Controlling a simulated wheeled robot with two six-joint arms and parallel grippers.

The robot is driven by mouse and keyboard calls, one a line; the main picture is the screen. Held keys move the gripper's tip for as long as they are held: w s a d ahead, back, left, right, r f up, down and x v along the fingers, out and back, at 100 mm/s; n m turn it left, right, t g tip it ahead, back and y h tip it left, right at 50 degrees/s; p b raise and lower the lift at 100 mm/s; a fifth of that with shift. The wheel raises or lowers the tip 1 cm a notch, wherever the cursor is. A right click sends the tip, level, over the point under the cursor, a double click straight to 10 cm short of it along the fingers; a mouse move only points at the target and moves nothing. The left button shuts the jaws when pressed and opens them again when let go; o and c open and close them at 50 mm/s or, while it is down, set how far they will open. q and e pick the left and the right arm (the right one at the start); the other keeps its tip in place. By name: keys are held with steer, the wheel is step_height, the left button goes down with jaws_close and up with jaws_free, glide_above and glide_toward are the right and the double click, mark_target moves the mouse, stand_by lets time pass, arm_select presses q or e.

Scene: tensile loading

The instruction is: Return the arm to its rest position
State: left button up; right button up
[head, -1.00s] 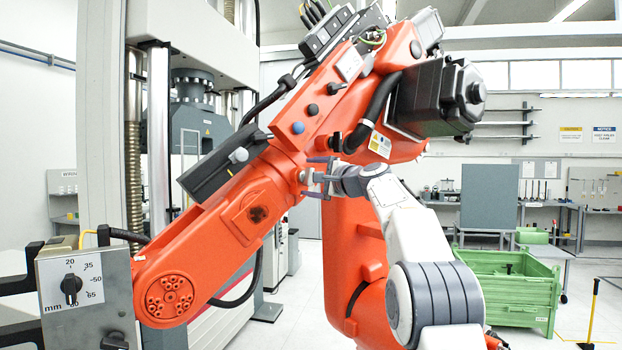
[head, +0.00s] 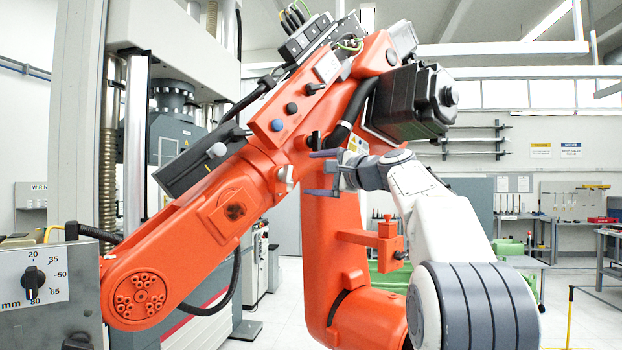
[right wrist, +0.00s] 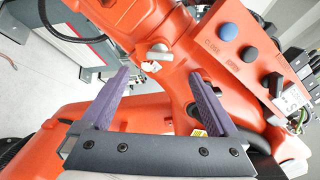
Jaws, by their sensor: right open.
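My right arm (head: 450,225) is white and grey and comes in from the lower right of the head view. Its right gripper (head: 316,173) is open and empty, with its fingers pointing left in front of the orange machine arm (head: 215,215). In the right wrist view the two purple fingers of the right gripper (right wrist: 158,80) stand wide apart with nothing between them. Behind them are the orange machine arm (right wrist: 230,85) and its blue button (right wrist: 227,31). I cannot tell whether the fingers touch it. My left gripper is not in view.
A dial panel (head: 35,282) is at the left edge. A tall grey testing machine (head: 175,130) stands behind the orange arm. A green crate (head: 392,280) is mostly hidden behind my arm. A yellow post (head: 570,318) stands on open floor at the right.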

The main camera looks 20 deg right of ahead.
stand_by(0.3)
steer(key=a+f+n+g+h, duration=0.1)
steer(key=a+f+g, duration=0.15)
steer(key=f, duration=0.85)
steer(key=a+f+n+g+h, duration=0.1)
steer(key=a+f+n+g, duration=0.15)
steer(key=f, duration=0.85)
steer(key=s+a+f+n+g+h, duration=0.1)
steer(key=s+a+f+n+g, duration=0.15)
steer(key=s+f, duration=0.55)
steer(key=s+a+f+n+g+h, duration=0.1)
steer(key=s+a+f+n+g, duration=0.25)
steer(key=f, duration=0.65)
steer(key=s+a+f+n+g, duration=0.1)
steer(key=s+f+n+g, duration=0.15)
steer(key=s+f, duration=0.65)
steer(key=s+f+n+g+h, duration=0.1)
steer(key=s+f+n, duration=0.45)
steer(key=s, duration=0.35)
steer(key=s+a+r+n+g, duration=0.1)
steer(key=s+a+r+n, duration=0.2)
steer(key=s+a, duration=0.4)
steer(key=s+a+r+n+g+y, duration=0.1)
steer(key=s+a+r+n+g, duration=0.1)
steer(key=s+a, duration=0.4)
steer(key=shift+s+a+r+n, duration=0.35)
steer(key=shift+a+r+n, duration=0.1)
steer(key=shift+a+n, duration=0.4)
